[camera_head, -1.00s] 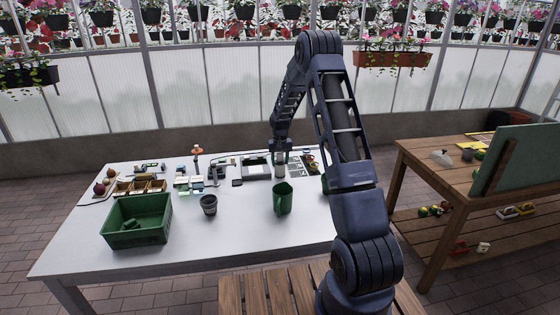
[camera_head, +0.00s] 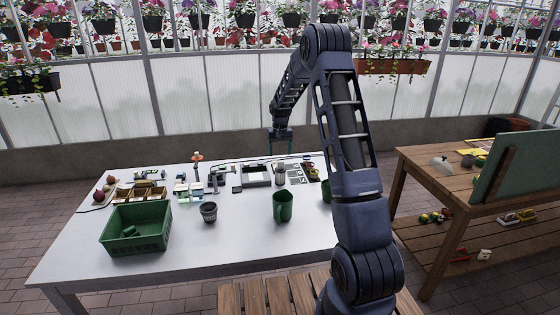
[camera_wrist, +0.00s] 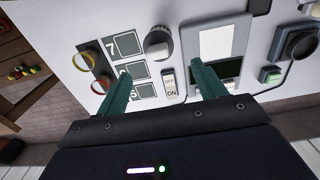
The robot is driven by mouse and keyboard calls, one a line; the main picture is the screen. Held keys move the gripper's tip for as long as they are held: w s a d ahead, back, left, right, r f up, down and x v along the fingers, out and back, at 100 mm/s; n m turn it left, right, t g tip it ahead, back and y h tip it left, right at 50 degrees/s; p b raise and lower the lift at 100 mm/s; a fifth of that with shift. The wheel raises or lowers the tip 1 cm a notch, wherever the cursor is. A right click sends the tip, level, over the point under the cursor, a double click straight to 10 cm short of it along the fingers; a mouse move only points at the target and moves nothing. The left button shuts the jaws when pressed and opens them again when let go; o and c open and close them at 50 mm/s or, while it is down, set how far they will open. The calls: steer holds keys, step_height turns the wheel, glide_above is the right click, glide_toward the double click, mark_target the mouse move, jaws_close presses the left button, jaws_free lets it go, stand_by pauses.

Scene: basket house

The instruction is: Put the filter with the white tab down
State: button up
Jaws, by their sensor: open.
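I cannot make out a white tab for certain. My gripper (camera_head: 281,148) is above the cylinder, clear of it. In the wrist view my gripper (camera_wrist: 160,68) has its two teal fingers spread with nothing held between them.
A green cup (camera_head: 283,206), a dark pot (camera_head: 208,211) and a green crate (camera_head: 137,228) stand toward the front. The grey device (camera_head: 255,175) and numbered tiles (camera_wrist: 125,45) are close to my gripper. A wooden bench (camera_head: 420,165) is at right.

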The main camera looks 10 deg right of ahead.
step_height(320, 180, up, 3)
steer(key=shift+s+r, duration=0.1)
steer(key=shift+r, duration=0.05)
steer(key=s+d+r+t, duration=0.1)
steer(key=s+d+r, duration=0.1)
steer(key=s+r, duration=0.9)
steer(key=s+d+r+t, duration=0.1)
steer(key=s+d+r, duration=0.1)
steer(key=s+r, duration=0.9)
steer(key=s+d+f+t, duration=0.1)
steer(key=s+d+t, duration=0.1)
steer(key=s, duration=2.6)
steer(key=shift+f+t, duration=0.3)
steer(key=shift+f, duration=0.1)
